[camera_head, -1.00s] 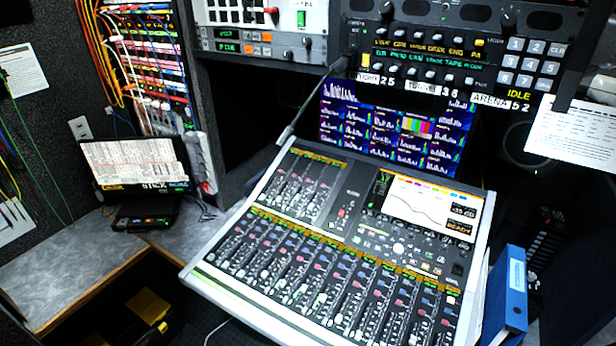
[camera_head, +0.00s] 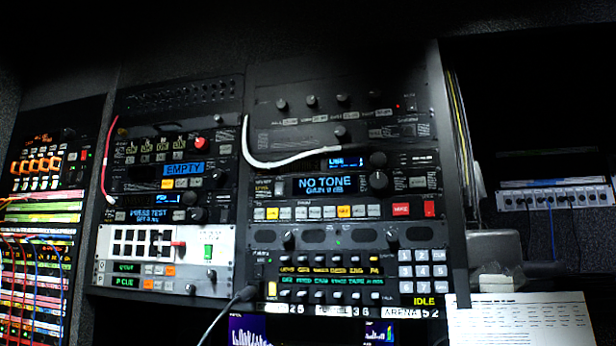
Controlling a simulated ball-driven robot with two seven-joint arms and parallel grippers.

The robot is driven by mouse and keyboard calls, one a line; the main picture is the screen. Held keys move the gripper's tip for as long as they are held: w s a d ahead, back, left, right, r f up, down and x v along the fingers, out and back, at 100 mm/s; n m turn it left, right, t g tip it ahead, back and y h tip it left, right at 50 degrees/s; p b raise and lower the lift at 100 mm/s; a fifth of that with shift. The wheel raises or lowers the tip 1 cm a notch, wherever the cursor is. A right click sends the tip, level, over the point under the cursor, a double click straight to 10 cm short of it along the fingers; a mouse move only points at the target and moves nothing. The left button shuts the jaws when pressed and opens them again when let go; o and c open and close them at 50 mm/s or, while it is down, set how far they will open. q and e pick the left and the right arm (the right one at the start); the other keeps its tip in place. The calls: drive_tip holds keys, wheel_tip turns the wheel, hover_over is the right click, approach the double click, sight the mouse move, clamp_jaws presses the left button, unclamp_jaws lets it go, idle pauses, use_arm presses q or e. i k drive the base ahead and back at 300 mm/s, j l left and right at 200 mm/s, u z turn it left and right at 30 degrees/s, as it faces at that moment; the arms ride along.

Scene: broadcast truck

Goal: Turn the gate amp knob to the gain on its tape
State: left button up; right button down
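A dark rack unit at the top of the middle rack has a row of small black knobs, among them a left knob (camera_head: 281,104), a second (camera_head: 311,101), a third (camera_head: 342,98) and a right knob (camera_head: 374,97). Small white tape strips (camera_head: 291,121) sit under them. Their writing is too small to read, so I cannot tell which knob is the gate one or where its pointer stands. Another knob (camera_head: 340,131) sits lower on the unit. Neither of my grippers is in view.
A white cable (camera_head: 290,164) loops below the knob unit. Below are a NO TONE display (camera_head: 325,184) and a keypad panel (camera_head: 423,270). A black gooseneck (camera_head: 247,293) rises at the bottom. A paper sheet (camera_head: 520,325) is at lower right. Space before the knobs looks clear.

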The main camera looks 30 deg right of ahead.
sight(341, 98)
drive_tip(key=k+l+z, duration=0.1)
drive_tip(key=z, duration=0.4)
drive_tip(key=l+z, duration=0.3)
drive_tip(key=z, duration=0.15)
